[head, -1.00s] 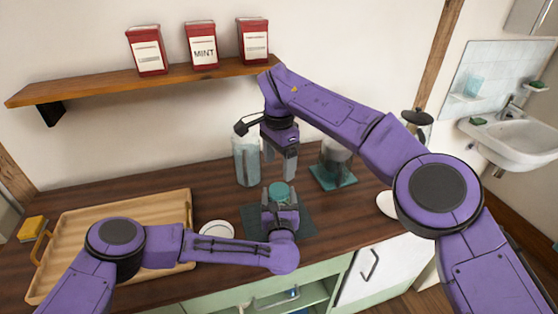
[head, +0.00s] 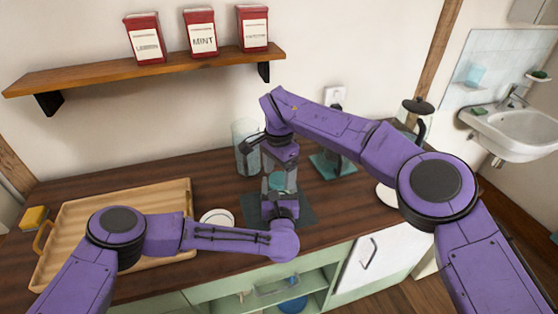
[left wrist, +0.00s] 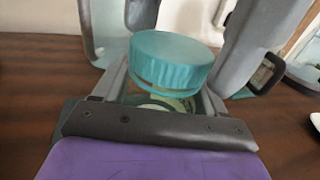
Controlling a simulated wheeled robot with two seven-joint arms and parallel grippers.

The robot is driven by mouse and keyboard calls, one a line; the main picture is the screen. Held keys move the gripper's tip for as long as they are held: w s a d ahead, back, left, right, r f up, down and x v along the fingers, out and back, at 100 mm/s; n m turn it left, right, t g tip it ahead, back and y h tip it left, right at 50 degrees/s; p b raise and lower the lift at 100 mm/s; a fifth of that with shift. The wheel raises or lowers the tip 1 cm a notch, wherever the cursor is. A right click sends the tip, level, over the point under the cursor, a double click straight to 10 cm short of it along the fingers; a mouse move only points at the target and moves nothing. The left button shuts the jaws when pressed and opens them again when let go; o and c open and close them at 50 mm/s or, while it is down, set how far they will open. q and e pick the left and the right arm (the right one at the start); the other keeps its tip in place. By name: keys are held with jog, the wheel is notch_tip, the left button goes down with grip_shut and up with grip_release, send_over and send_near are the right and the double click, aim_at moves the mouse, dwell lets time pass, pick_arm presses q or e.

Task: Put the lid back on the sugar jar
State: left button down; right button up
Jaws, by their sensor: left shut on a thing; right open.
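The teal ribbed lid (left wrist: 172,60) sits over the mouth of the glass sugar jar (left wrist: 165,97) in the left wrist view; I cannot tell whether it is fully seated. In the head view the lid (head: 279,181) shows in part, between my grippers. My left gripper (head: 283,203) is shut on the jar, low on the counter; its fingers flank the jar in the left wrist view. My right gripper (head: 280,178) points down from above, open, with its grey fingers on either side of the lid. Most of the jar is hidden in the head view.
A dark mat (head: 306,213) lies under the jar. A clear glass container (head: 246,160) stands close behind. A vessel on a teal base (head: 332,172) is to the right. A white saucer (head: 217,217) and wooden tray (head: 75,228) are left. A shelf (head: 140,72) with red tins hangs above.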

pick_arm(q)
jog(key=shift+f, duration=0.1)
pick_arm(e)
jog(key=shift+f, duration=0.3)
